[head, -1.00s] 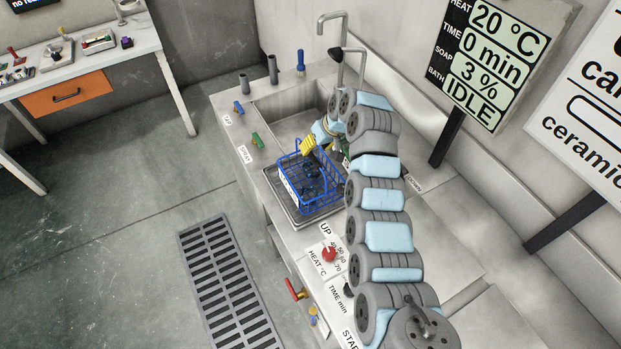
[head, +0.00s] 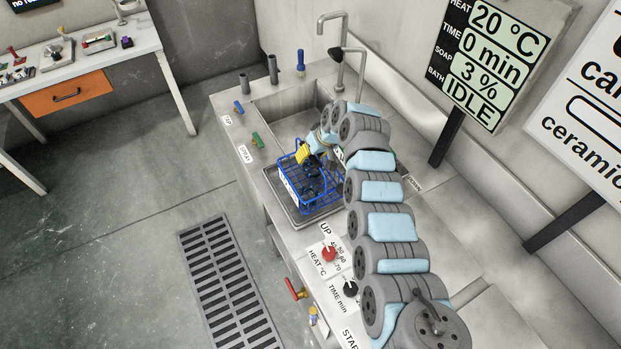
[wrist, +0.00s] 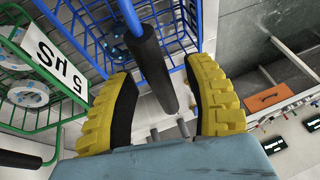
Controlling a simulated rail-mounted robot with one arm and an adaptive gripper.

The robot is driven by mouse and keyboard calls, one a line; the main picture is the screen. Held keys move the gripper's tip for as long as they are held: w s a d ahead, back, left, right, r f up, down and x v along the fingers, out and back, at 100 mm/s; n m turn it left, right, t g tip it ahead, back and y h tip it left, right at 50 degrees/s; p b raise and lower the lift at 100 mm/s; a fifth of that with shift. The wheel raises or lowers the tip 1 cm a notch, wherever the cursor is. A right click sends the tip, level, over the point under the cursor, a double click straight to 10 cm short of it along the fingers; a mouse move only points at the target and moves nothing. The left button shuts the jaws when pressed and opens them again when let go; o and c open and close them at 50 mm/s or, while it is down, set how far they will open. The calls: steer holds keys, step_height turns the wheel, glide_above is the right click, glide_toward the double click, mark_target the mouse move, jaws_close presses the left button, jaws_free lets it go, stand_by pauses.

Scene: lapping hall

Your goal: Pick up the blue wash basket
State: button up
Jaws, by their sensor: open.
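The blue wash basket (head: 312,204) stands on a metal tray beside the sink in the head view. It holds dark round parts. In the wrist view the blue basket (wrist: 190,31) fills the upper middle, and its handle with a black grip (wrist: 150,65) runs down between my fingers. My gripper (wrist: 160,100) has yellow ribbed pads, one on each side of the grip, with gaps visible. In the head view my gripper (head: 304,153) is at the basket's handle, above its back side. It is open.
A green basket (wrist: 40,75) with a "5 µS" label is close beside the blue one in the wrist view. The sink (head: 285,115) and faucet (head: 335,50) are behind. A red knob (head: 328,254) is in front, and a signboard (head: 490,60) stands right.

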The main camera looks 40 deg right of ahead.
steer(key=shift+f, duration=0.3)
stand_by(0.5)
jaws_close()
